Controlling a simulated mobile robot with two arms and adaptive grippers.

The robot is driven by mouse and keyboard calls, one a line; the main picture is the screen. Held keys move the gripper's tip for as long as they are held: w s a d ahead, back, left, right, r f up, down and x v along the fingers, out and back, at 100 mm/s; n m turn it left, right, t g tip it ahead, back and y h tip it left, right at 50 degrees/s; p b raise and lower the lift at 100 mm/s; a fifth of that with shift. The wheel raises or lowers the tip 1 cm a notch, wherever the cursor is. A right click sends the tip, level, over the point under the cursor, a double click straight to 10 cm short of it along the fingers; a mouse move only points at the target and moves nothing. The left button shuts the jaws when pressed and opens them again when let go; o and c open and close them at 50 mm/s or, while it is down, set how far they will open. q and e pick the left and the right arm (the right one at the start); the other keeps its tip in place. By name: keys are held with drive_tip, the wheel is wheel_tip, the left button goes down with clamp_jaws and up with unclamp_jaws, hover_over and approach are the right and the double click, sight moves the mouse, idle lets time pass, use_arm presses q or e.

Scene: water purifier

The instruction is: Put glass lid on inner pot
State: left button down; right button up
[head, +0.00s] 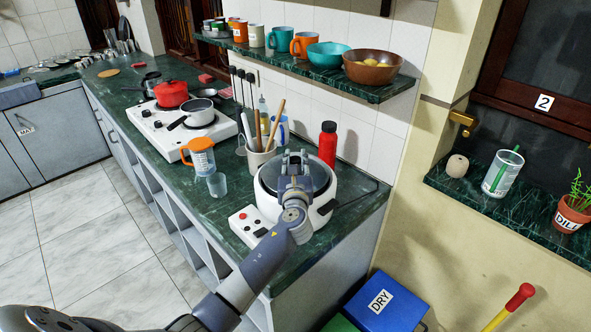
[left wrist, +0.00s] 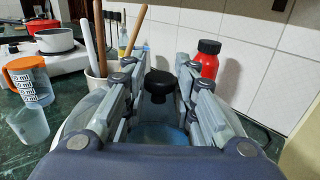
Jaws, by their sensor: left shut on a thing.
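My left gripper (head: 291,160) is above the white cooker (head: 317,215) on the counter. In the left wrist view its fingers (left wrist: 157,78) are closed around the black knob (left wrist: 159,84) of the glass lid. The bluish glass of the lid (left wrist: 160,134) shows below the knob, between the fingers. In the head view the lid is at the cooker's top opening, over the grey inner pot (head: 267,181). My gripper and wrist hide much of the pot and lid. I cannot tell whether the lid rests fully on the rim. My right gripper is not in view.
A red bottle (head: 327,145) stands behind the cooker. A utensil holder (head: 260,160), an orange-lidded measuring jug (head: 201,157) and a clear cup (head: 217,184) stand to its left. A shelf (head: 375,92) with mugs and bowls hangs above. A blue bin (head: 385,305) stands below.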

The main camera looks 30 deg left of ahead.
sight(295, 161)
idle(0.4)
use_arm(q)
drive_tip(key=c, duration=1.2)
unclamp_jaws()
drive_tip(key=o, duration=0.5)
drive_tip(key=shift+f, duration=0.1)
drive_tip(key=shift+c, duration=0.2)
wheel_tip(295, 161, up, 7)
drive_tip(key=p, duration=0.7)
drive_tip(key=shift+p, duration=0.3)
